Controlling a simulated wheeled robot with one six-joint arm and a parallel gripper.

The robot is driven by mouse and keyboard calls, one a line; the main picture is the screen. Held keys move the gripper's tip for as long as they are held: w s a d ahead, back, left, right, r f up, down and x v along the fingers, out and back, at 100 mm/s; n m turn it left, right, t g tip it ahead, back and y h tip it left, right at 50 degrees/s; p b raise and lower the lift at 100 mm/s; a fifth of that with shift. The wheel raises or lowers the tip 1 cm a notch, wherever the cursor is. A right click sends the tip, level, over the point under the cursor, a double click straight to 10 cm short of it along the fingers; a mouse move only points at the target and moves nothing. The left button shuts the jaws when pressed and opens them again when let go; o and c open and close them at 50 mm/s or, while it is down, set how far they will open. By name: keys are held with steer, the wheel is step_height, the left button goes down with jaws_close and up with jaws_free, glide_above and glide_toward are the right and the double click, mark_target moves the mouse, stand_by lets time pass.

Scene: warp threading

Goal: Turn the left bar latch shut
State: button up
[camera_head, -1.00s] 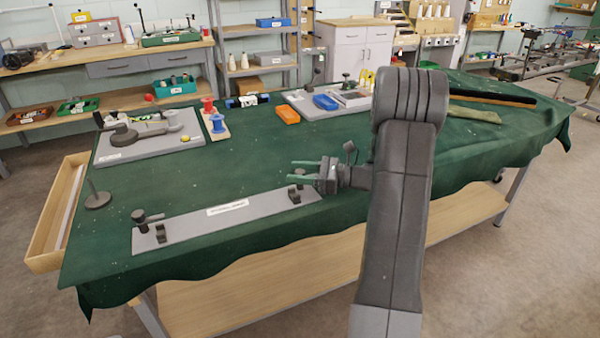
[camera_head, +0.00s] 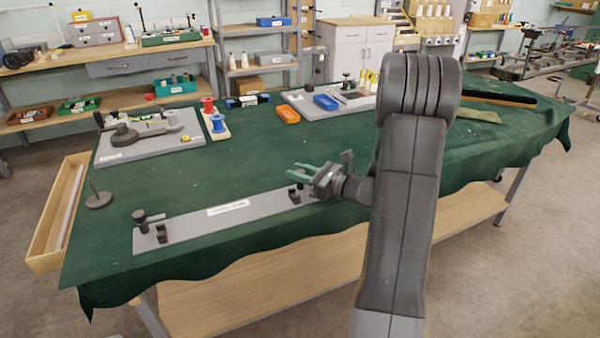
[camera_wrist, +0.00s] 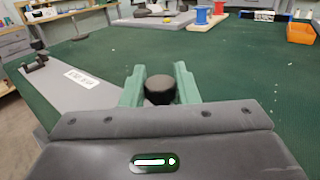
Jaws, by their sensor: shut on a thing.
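A long grey plate (camera_head: 190,227) with a white label lies along the front of the green-covered table, with a dark latch at each end. The latch (camera_head: 140,217) at the plate's left end has an upright post and a short arm. My gripper (camera_head: 301,171) is at the other latch (camera_head: 293,194), at the plate's right end. In the wrist view its two green fingers (camera_wrist: 159,88) are closed around a round black knob (camera_wrist: 160,90). The fingers and jaw partly hide this latch, so how its bar lies cannot be told.
A dark round-based stand (camera_head: 98,199) stands left of the plate. Behind are a grey board with a dark device (camera_head: 150,143), red and blue spools (camera_head: 217,123) and an orange bin (camera_head: 288,115). The cloth between them and the plate is clear.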

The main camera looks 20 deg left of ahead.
steer(key=m+t+b, duration=0.1)
steer(key=t, duration=0.1)
steer(key=m+t+h+b, duration=0.1)
steer(key=m+t+b, duration=0.1)
steer(key=m+t+h+b, duration=0.1)
steer(key=t, duration=0.2)
steer(key=shift+s+f+m, duration=0.1)
steer(key=shift+f+m, duration=0.2)
steer(key=m+t+h+b, duration=0.2)
steer(key=t+b, duration=0.1)
steer(key=b, duration=0.1)
steer(key=shift+r, duration=0.1)
steer(key=shift+m+t+h+b, duration=0.4)
steer(key=shift+m+t+b, duration=0.1)
steer(key=shift+m+b, duration=0.1)
steer(key=shift+r+t, duration=0.2)
steer(key=shift+t, duration=0.1)
steer(key=o, duration=0.9)
steer(key=shift+o, duration=0.2)
steer(key=v, duration=1.3)
steer(key=shift+s+d+r+p, duration=0.25)
steer(key=shift+s+d+p, duration=0.05)
steer(key=shift+p, duration=0.1)
